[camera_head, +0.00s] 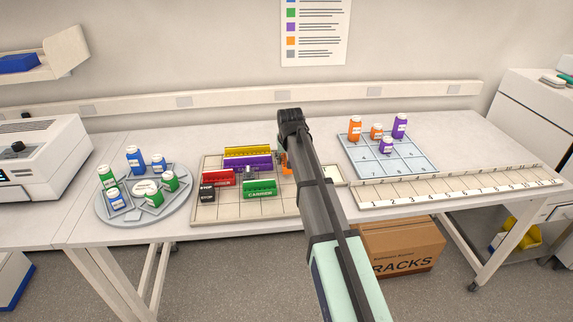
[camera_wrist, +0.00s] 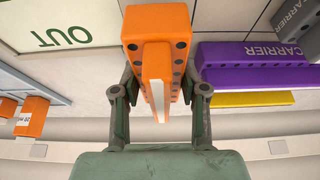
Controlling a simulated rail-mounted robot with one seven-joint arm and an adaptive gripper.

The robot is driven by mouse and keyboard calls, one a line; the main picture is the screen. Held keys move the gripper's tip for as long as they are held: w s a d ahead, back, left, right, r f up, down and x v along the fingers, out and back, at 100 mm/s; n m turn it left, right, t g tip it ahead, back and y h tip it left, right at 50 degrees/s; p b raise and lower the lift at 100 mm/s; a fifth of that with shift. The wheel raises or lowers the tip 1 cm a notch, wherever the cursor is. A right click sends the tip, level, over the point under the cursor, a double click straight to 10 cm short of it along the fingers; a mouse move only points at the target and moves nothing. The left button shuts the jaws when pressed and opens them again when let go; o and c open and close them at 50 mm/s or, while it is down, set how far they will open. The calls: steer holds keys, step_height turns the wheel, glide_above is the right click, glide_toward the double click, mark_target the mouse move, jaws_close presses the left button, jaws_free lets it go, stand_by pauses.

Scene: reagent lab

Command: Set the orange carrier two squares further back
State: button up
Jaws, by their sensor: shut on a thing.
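The orange carrier (camera_wrist: 158,28) fills the middle of the wrist view, with a row of dark holes along its top. My gripper (camera_wrist: 159,92) is shut on it, one finger on each side. In the head view only a small part of the orange carrier (camera_head: 285,164) shows, left of my arm, near the right side of the gridded board (camera_head: 286,207). My arm hides the rest of it and the gripper there. I cannot tell whether the carrier touches the board.
Purple (camera_head: 259,162), yellow (camera_head: 236,152), red (camera_head: 219,177) and green (camera_head: 260,188) carriers and a black block (camera_head: 207,194) stand on the board. The purple carrier (camera_wrist: 245,78) is close beside the orange one. A bottle turntable (camera_head: 104,214) is left; a blue bottle tray (camera_head: 357,158) is right.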

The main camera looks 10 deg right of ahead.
steer(key=shift+f, duration=1.45)
steer(key=shift+f, duration=0.15)
steer(key=o, duration=1.2)
steer(key=b+v, duration=0.1)
steer(key=v, duration=1.1)
steer(key=shift+b, duration=0.4)
